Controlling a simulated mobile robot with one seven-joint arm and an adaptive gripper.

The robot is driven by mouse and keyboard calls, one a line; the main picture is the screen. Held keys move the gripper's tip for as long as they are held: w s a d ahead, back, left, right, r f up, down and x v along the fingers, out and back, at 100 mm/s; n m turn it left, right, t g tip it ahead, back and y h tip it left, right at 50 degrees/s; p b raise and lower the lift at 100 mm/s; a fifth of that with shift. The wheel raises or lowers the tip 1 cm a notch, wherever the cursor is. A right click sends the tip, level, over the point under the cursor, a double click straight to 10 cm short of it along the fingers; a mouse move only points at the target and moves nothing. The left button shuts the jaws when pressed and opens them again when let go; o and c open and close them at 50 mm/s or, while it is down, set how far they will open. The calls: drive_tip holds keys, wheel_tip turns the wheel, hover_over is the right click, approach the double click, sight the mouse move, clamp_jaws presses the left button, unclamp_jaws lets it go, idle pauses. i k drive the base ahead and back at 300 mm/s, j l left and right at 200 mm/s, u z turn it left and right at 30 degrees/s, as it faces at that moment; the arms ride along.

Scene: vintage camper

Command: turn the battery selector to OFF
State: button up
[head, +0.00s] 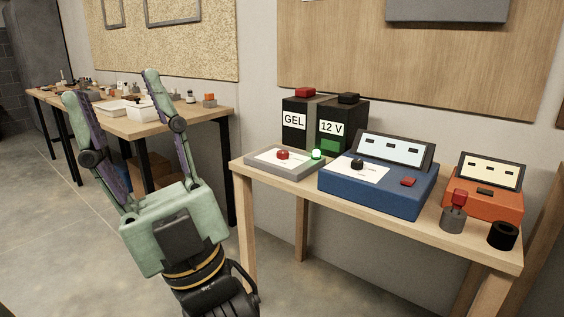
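A low grey panel (256,171) with a white label plate and a red knob (283,155) lies at the left end of the near wooden table. A green light (316,154) glows at its right corner. This looks like the battery selector; its label text and setting are too small to read. A blue box (378,187) to its right also has a black knob (357,164) on a white plate. My gripper (111,86) is raised, left of the table, with its fingers spread wide and nothing between them. It is apart from the panel.
Two black batteries marked GEL (294,122) and 12 V (342,125) stand behind the panel. An orange device (484,190), a grey cylinder with a red top (455,213) and a black ring (502,236) stand at right. A cluttered workbench (190,117) is behind my gripper.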

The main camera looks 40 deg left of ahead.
sight(282, 154)
drive_tip(key=i+j+z, duration=0.1)
drive_tip(key=j, duration=0.55)
drive_tip(key=i+j+z, duration=0.1)
drive_tip(key=j, duration=0.55)
drive_tip(key=j+z, duration=0.1)
drive_tip(key=j, duration=0.55)
drive_tip(key=i, duration=0.05)
